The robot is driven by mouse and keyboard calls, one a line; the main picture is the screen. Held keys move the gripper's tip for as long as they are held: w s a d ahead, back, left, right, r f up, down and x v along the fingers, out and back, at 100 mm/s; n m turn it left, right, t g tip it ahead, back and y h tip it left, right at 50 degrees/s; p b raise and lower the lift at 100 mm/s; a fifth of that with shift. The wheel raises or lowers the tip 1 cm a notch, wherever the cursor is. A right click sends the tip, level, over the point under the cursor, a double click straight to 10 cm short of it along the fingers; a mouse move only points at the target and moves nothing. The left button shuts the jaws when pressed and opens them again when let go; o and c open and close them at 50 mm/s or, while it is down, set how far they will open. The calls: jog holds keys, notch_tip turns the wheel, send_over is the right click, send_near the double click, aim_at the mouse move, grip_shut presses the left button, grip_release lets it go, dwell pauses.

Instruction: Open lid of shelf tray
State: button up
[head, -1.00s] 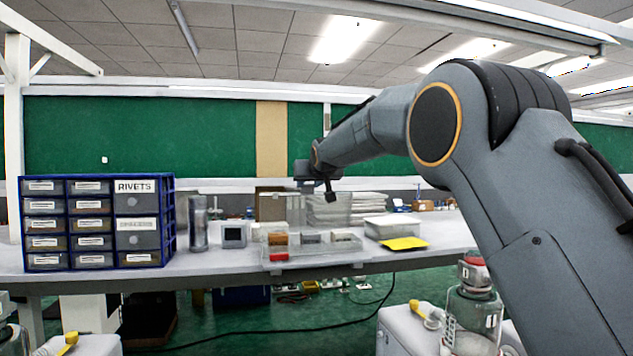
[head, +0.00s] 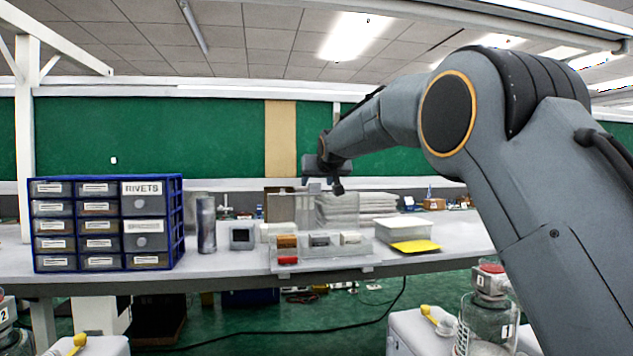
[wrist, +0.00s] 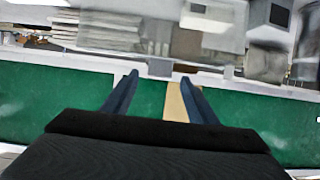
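The clear shelf tray (head: 322,268) sits on the long white table and holds several small boxes. A see-through panel (head: 341,209), which looks like its lid, stands roughly upright at the tray's back. My gripper (head: 338,188) hangs over the panel's top edge in the head view. In the wrist view my gripper (wrist: 158,80) has its two dark fingers spread apart with nothing held between them. A small grey tab (wrist: 160,67) shows just beyond the fingertips. I cannot tell whether the fingers touch the panel.
A blue drawer cabinet (head: 107,222) marked RIVETS stands left. A grey cylinder (head: 206,224) and a small grey box (head: 242,236) lie between. A white box (head: 402,228) and a yellow sheet (head: 415,247) are right of the tray. Canisters (head: 490,300) stand in front at lower right.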

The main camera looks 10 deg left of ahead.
jog(key=b+v, duration=0.3)
jog(key=v, duration=0.4)
jog(key=shift+s+b, duration=0.35)
jog(key=shift+d+r, duration=0.1)
jog(key=shift+r, duration=0.05)
